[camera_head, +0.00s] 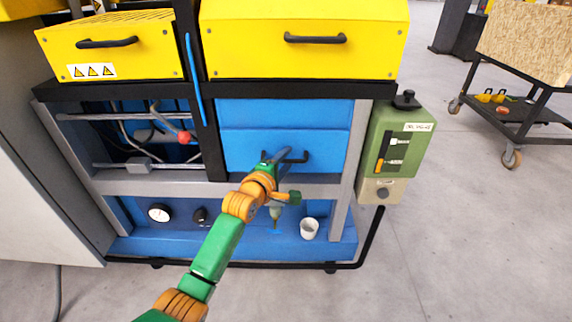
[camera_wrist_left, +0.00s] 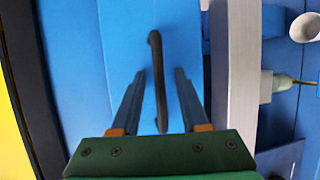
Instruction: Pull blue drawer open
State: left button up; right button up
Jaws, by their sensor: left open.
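The blue drawer (camera_head: 240,150) sits in the middle of the machine and looks shut, with a black bar handle (camera_head: 300,157) on its front. My left gripper (camera_head: 275,157) is at the left part of this handle. In the left wrist view the drawer front (camera_wrist_left: 115,45) fills the middle, and the dark handle (camera_wrist_left: 156,50) runs between the two open fingers of my left gripper (camera_wrist_left: 159,75). Gaps show on both sides of the handle, so the fingers do not grip it. My right gripper is in neither view.
Yellow drawers (camera_head: 305,40) with black handles are above. A grey rail (camera_head: 330,190) runs below the blue drawer. A white cup (camera_head: 310,228) stands on the blue lower shelf (camera_head: 180,246). A green control box (camera_head: 397,145) is at the right.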

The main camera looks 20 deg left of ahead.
pick_arm(q)
grip_shut()
dwell(1.5)
